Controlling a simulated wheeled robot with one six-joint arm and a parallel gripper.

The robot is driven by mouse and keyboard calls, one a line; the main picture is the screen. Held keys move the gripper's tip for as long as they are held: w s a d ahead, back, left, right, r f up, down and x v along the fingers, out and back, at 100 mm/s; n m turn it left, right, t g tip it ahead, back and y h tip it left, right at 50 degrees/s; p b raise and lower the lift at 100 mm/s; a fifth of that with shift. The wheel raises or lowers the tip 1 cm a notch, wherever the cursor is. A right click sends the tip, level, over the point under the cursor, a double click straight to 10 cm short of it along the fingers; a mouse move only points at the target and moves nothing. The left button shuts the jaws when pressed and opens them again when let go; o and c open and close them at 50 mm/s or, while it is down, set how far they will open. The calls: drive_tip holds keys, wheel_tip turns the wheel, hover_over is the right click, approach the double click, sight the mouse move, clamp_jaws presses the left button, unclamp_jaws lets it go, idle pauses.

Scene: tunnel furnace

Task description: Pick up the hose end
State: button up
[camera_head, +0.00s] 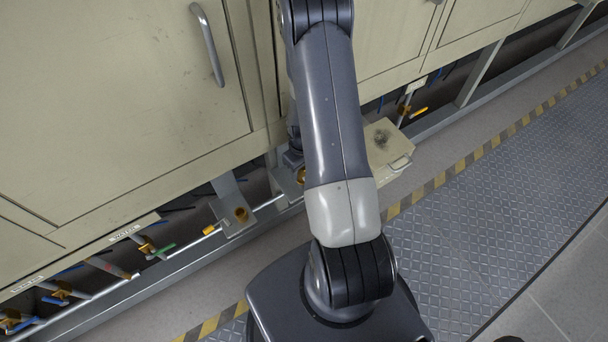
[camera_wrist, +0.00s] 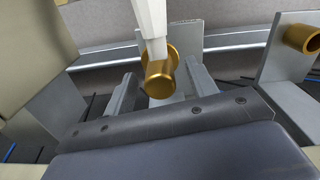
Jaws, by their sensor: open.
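A pale, straight piece (camera_wrist: 152,22), which looks like the hose end, comes down from the top of the wrist view. It meets a brass cylinder (camera_wrist: 160,80) in front of a grey bracket plate (camera_wrist: 184,38). I cannot tell whether it sits in the brass piece or only in front of it. My gripper (camera_wrist: 163,88) is open, with one grey finger on each side of the brass cylinder. No contact is visible. In the head view my arm hides most of the gripper, and a bit of brass (camera_head: 301,176) shows beside the arm.
Another bracket with a brass fitting (camera_head: 241,215) stands to the left in the head view. Beige furnace panels (camera_head: 120,90) rise close behind. A small beige box (camera_head: 386,143) is right of my arm. Valves and pipes (camera_head: 150,248) run low along the furnace. The walkway (camera_head: 500,200) is clear.

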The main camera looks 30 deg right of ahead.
drive_tip(key=shift+f, duration=1.1)
drive_tip(key=shift+c, duration=0.4)
clamp_jaws()
wheel_tip(320, 180, up, 10)
drive_tip(key=shift+r+p, duration=0.1)
drive_tip(key=shift+p, duration=0.45)
drive_tip(key=shift+r, duration=0.1)
wheel_tip(320, 180, up, 5)
drive_tip(key=p, duration=0.3)
drive_tip(key=shift+p, duration=0.35)
